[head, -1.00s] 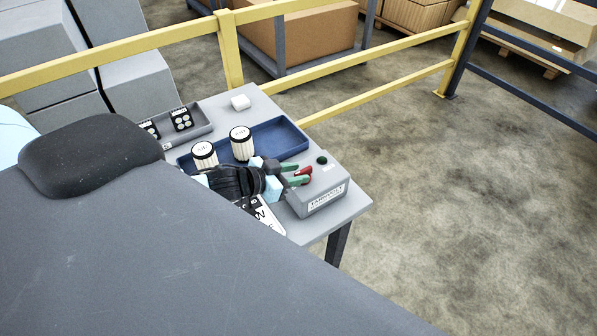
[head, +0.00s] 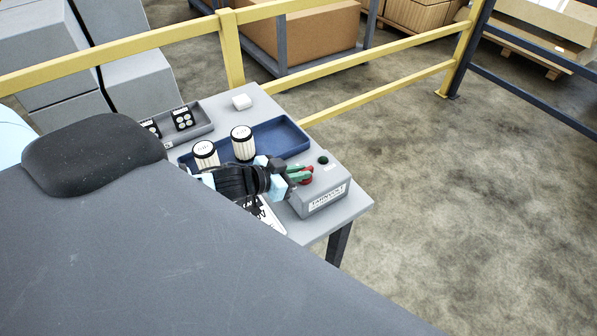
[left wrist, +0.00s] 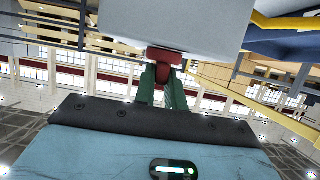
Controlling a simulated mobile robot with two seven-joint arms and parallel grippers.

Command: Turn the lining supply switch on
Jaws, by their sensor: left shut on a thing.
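The lining supply switch is a grey box (head: 321,187) with a white label, at the near right corner of the side table. Its red lever (head: 307,170) sticks out on the side facing my gripper. A dark green round lamp or button (head: 323,160) is on its top and looks unlit. My left gripper (head: 300,174) has its green fingers shut on the red lever. In the left wrist view, the red lever (left wrist: 164,56) sits at the tips of the green fingers, below the pale box (left wrist: 170,24). Most of the lever is hidden by the fingers. My right gripper is out of view.
A blue tray (head: 285,140) and two white ribbed filters (head: 243,145) (head: 205,155) stand close behind my left wrist. A grey tray (head: 199,120) with black parts and a white block (head: 241,102) are farther back. A yellow rail (head: 370,93) runs behind the table.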

